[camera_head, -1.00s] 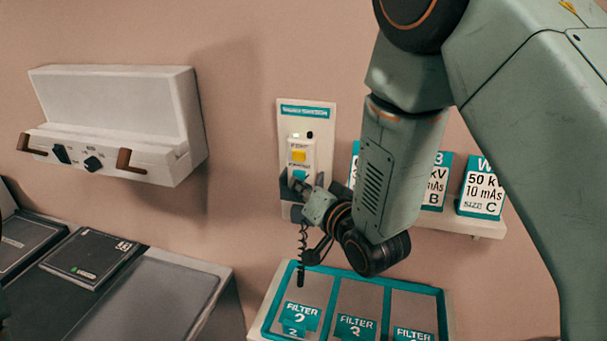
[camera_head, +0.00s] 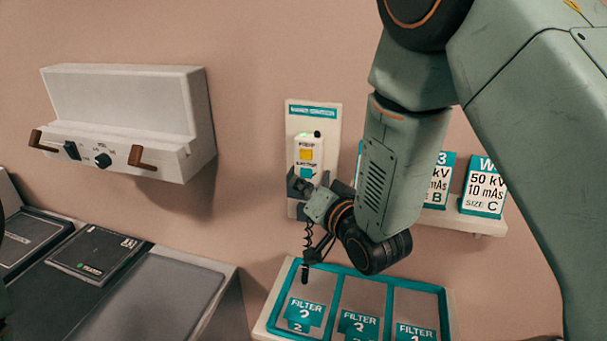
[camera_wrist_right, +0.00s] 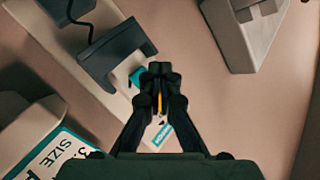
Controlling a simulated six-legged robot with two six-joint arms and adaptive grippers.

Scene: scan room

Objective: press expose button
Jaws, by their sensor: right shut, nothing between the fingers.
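A pale handset (camera_head: 306,150) with a yellow button (camera_head: 305,154) and a teal button (camera_head: 306,173) below it hangs on a white wall panel (camera_head: 329,125). The button lettering is too small to read surely. My right gripper (camera_head: 301,184) is at the handset's lower part, just below the teal button. In the right wrist view, the fingertips (camera_wrist_right: 160,72) are together and empty, beside a dark bracket (camera_wrist_right: 115,55). A bit of teal (camera_wrist_right: 137,77) shows next to the fingertips, and a yellow sliver shows between the fingers. I cannot tell whether they touch a button. My left gripper is out of view.
A filter tray (camera_head: 281,303) sits below the handset, with a coiled cord (camera_head: 308,235) hanging above it. Cards on a ledge (camera_head: 470,224) are to the right, partly behind my arm. A white wall box (camera_head: 125,100) is at left. A dark panel (camera_head: 95,255) is below it.

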